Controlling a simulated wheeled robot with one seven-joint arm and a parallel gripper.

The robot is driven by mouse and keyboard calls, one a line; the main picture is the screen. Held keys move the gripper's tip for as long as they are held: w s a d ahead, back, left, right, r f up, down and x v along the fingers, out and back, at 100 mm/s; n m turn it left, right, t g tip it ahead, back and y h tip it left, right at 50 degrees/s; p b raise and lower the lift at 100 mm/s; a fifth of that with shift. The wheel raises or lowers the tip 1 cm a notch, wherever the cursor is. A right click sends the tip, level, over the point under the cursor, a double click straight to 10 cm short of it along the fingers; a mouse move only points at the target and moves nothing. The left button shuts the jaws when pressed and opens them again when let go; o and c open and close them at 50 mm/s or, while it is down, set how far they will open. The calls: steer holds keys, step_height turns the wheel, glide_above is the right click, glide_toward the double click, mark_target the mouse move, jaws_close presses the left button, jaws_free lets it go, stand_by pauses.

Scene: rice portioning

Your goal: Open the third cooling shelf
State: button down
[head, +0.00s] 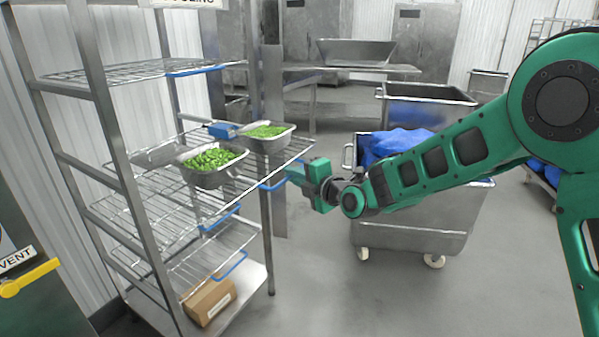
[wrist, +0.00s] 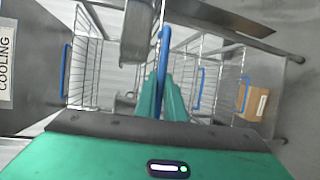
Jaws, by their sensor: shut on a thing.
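A metal cooling rack (head: 98,105) with wire shelves and blue handles stands at the left in the head view. The wire shelf with the food trays (head: 292,153) sticks out to the right further than the shelves above and below it. My gripper (head: 290,174) is at this shelf's blue handle (head: 270,187). In the wrist view the green fingers (wrist: 162,88) are shut on the blue handle (wrist: 163,45). The fingers hide part of the handle. The top shelf's handle (head: 197,70) and the two lower handles (head: 220,218) (head: 230,265) are untouched.
Two metal trays of green vegetables (head: 213,172) (head: 266,137) stand on the held shelf, with a small blue item (head: 222,130). A cardboard box (head: 209,300) lies on the rack's bottom. A wheeled metal bin (head: 415,235) with blue lining stands behind my arm. Floor in front is clear.

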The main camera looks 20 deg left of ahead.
steer(key=shift+s+d+f, duration=0.1)
steer(key=shift+d+f, duration=0.1)
steer(key=c, duration=1.8)
jaws_free()
steer(key=shift+c, duration=0.2)
steer(key=shift+r, duration=0.1)
steer(key=shift+d, duration=0.1)
steer(key=v, duration=1)
steer(key=shift+d, duration=0.35)
